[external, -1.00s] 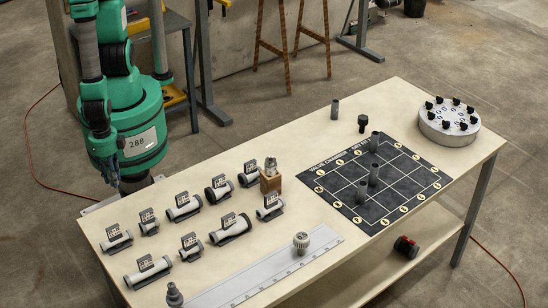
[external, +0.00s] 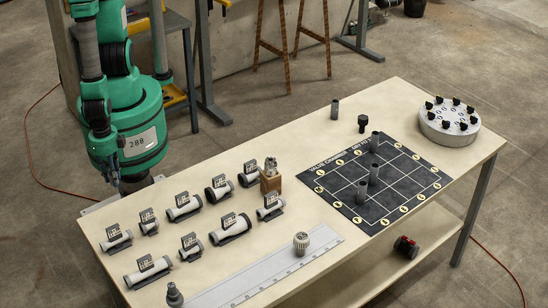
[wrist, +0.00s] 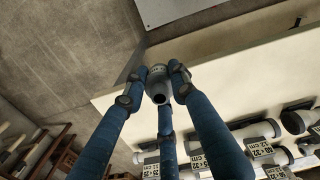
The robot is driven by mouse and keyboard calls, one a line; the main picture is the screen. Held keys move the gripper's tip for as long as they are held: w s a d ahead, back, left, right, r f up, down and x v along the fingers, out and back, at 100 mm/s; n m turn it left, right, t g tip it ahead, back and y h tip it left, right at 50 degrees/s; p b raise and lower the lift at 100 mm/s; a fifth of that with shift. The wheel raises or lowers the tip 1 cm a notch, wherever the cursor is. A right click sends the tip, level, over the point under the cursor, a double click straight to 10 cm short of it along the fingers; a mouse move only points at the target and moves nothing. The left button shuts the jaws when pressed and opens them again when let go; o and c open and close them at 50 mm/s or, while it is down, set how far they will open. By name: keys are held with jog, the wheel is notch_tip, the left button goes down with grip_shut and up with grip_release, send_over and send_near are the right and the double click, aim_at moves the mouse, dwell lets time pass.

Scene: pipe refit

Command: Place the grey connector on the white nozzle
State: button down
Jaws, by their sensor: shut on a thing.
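My gripper (wrist: 156,80) has blue fingers closed around a small grey hollow piece (wrist: 159,92), which looks like the grey connector. Its round dark opening faces the wrist camera. In the external view my gripper (external: 114,178) hangs low beside my green body, behind the table's left end; the held piece cannot be made out there.
Several labelled pipe pieces (external: 185,208) lie on the table's left half. Grey tubes (external: 374,177) stand upright on the black gridded mat (external: 405,190). A round grey holder (external: 448,131) with black knobs is at right. The table's back edge is near my gripper.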

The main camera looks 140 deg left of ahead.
jog(key=shift+r, duration=0.1)
notch_tip(320, 180, up, 13)
jog(key=w+a+r+n+p, duration=0.2)
jog(key=w+r+p, duration=0.15)
jog(key=w, duration=1.35)
jog(key=w+a+n+p, duration=0.4)
jog(key=w+a, duration=1.3)
jog(key=w, duration=0.4)
jog(key=w+a+f+n+p, duration=0.1)
jog(key=w+a, duration=0.2)
jog(key=a, duration=0.3)
jog(key=w+a+f, duration=0.2)
jog(key=w+a, duration=0.1)
jog(key=a, duration=0.2)
jog(key=f, duration=0.3)
jog(key=a+f, duration=0.1)
jog(key=f, duration=0.1)
jog(key=shift+w, duration=0.2)
jog(key=shift+w, duration=0.1)
